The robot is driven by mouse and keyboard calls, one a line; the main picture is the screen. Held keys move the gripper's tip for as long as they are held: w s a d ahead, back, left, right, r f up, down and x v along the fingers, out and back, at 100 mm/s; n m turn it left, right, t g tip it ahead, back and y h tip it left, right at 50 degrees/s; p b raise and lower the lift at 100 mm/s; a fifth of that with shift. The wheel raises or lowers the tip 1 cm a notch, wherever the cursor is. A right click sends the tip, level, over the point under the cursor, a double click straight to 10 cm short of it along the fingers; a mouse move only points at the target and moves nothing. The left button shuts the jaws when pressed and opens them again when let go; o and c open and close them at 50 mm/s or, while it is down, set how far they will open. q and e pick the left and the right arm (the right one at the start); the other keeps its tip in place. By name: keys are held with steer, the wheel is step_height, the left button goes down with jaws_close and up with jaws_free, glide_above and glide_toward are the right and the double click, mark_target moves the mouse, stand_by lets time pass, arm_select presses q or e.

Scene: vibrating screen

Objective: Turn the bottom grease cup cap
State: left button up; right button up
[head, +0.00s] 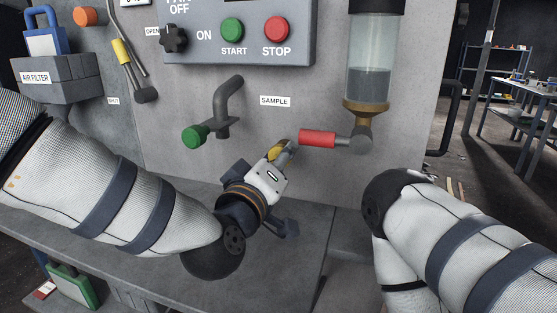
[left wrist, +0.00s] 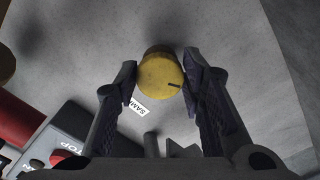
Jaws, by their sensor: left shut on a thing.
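The yellow grease cup cap (left wrist: 161,76) is round with a dark mark on its face. It sits at the grey wall, between the two fingers of my left gripper (left wrist: 159,66) in the left wrist view. In the head view a bit of the yellow cap (head: 275,154) shows beside the fingers of my left gripper (head: 285,149), low on the panel, left of the red handle. My left gripper is shut on the cap. My right arm comes in from the right in the head view, but its gripper is out of view.
A red-handled lever (head: 318,138) under the glass cylinder (head: 369,62) is close to the right of my left gripper. A green-handled sample pipe (head: 194,136) juts out at left. The control box with green START (head: 232,29) and red STOP (head: 276,29) buttons is above. A grey ledge (head: 290,265) lies below.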

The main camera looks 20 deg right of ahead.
stand_by(0.3)
arm_select(q)
steer(key=o, duration=1.2)
steer(key=shift+c, duration=0.2)
steer(key=v, duration=1.2)
